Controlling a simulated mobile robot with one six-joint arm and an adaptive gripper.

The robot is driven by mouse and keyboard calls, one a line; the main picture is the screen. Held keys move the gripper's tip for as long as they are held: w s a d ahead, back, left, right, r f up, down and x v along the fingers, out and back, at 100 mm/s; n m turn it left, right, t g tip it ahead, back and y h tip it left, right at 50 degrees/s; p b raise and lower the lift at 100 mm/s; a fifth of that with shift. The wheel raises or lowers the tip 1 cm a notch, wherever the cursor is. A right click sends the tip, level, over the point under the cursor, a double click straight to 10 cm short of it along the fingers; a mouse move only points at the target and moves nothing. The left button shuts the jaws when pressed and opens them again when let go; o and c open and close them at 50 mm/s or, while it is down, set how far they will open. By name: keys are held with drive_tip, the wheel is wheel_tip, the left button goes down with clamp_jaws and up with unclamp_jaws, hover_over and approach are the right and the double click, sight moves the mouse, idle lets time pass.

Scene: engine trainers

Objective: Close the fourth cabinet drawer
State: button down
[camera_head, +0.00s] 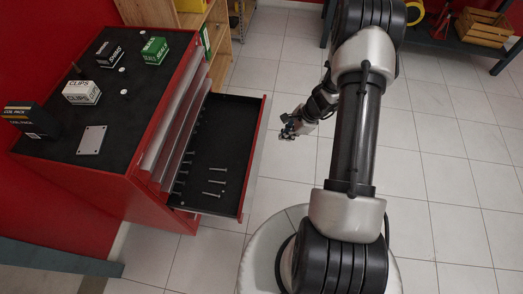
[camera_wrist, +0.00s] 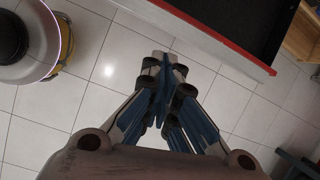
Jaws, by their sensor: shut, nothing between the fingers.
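The red tool cabinet (camera_head: 122,190) stands at the left in the head view, with a black top. One of its drawers (camera_head: 232,130) is pulled well out to the right; it has a black floor, a red front edge and several bolts lying in it. In the wrist view the open drawer's red edge (camera_wrist: 225,54) crosses the top right. My gripper (camera_head: 287,129) is shut and empty, to the right of the drawer front and apart from it. In the wrist view its fingers (camera_wrist: 170,68) meet, pointing up the picture, just below and left of the drawer edge.
Boxes, including a white one (camera_head: 81,92) and a green one (camera_head: 155,50), and a metal plate (camera_head: 92,140) sit on the cabinet top. A wooden shelf (camera_head: 222,50) stands behind. A dark bench with a wooden crate (camera_head: 483,27) is at the back right. The tiled floor (camera_head: 440,150) is clear.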

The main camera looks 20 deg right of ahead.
wheel_tip(320, 180, down, 7)
drive_tip(key=s+m, duration=0.3)
drive_tip(key=w+a+f+b, duration=0.3)
drive_tip(key=w+a+f, duration=0.1)
drive_tip(key=f, duration=0.5)
drive_tip(key=shift+w+a+f, duration=0.35)
drive_tip(key=shift+a+f, duration=0.05)
drive_tip(key=shift+a, duration=0.5)
